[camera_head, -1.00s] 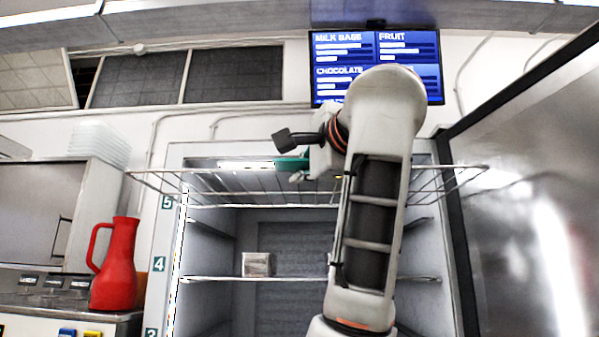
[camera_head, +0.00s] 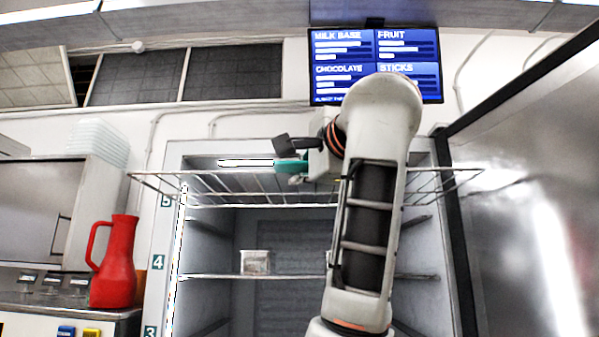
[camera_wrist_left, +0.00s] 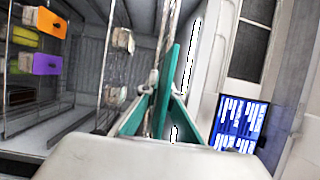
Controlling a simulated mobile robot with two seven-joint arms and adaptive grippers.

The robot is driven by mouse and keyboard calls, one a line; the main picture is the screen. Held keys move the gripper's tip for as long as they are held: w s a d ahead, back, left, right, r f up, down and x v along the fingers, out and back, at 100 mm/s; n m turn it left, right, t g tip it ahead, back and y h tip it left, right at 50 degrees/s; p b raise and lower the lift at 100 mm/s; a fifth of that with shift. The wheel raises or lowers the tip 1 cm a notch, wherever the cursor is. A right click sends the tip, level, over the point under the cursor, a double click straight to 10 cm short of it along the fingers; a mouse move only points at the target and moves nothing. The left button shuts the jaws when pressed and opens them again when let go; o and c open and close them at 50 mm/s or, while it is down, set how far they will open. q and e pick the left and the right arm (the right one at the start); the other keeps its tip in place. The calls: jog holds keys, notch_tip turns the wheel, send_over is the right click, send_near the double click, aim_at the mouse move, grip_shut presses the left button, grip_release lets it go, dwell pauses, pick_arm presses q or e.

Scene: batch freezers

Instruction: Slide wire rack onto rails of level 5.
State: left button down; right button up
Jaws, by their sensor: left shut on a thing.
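The wire rack (camera_head: 235,185) spans the open mouth of the freezer cabinet (camera_head: 168,240) in the head view. It lies roughly level, near the level 5 label (camera_head: 166,201), and its ends look wider than the opening. My left gripper (camera_head: 291,158) is shut on the rack near its middle. In the left wrist view the green fingers (camera_wrist_left: 160,100) close around the rack's wires (camera_wrist_left: 162,60). The level 5 rails are hard to make out behind the rack, and I cannot tell if it touches them. My right gripper is not in view.
A shelf (camera_head: 215,276) at level 4 holds a small tub (camera_head: 255,262). A red jug (camera_head: 114,262) stands on the counter at left. The open steel door (camera_head: 520,220) stands close on the right. Colored boxes (camera_wrist_left: 47,64) show on shelves in the wrist view.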

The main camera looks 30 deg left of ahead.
aim_at(303, 203)
pick_arm(q)
jog(key=shift+w+a, duration=0.65)
jog(key=shift+w, duration=0.3)
jog(key=shift+w+a, duration=0.6)
jog(key=shift+w, duration=0.35)
jog(key=shift+w+a+f, duration=0.1)
jog(key=shift+w+a, duration=0.45)
jog(key=shift+w, duration=0.3)
jog(key=shift+w+a+r, duration=0.1)
jog(key=shift+w+a, duration=0.4)
jog(key=shift+w, duration=0.4)
jog(key=shift+w+a+f, duration=0.1)
jog(key=shift+w+a, duration=0.45)
jog(key=shift+w, duration=0.3)
jog(key=shift+w+a, duration=0.5)
jog(key=shift+w, duration=0.35)
jog(key=shift+w+a, duration=0.55)
jog(key=shift+w, duration=0.3)
jog(key=shift+w+a, duration=0.5)
jog(key=shift+w, duration=0.45)
jog(key=shift+w+a+f, duration=0.1)
jog(key=shift+w+a, duration=0.4)
jog(key=shift+w, duration=0.3)
jog(key=shift+w+a, duration=0.55)
jog(key=shift+w, duration=0.3)
jog(key=shift+w+a+f, duration=0.1)
jog(key=shift+w+a, duration=0.4)
jog(key=shift+w, duration=0.3)
jog(key=shift+a+r, duration=0.1)
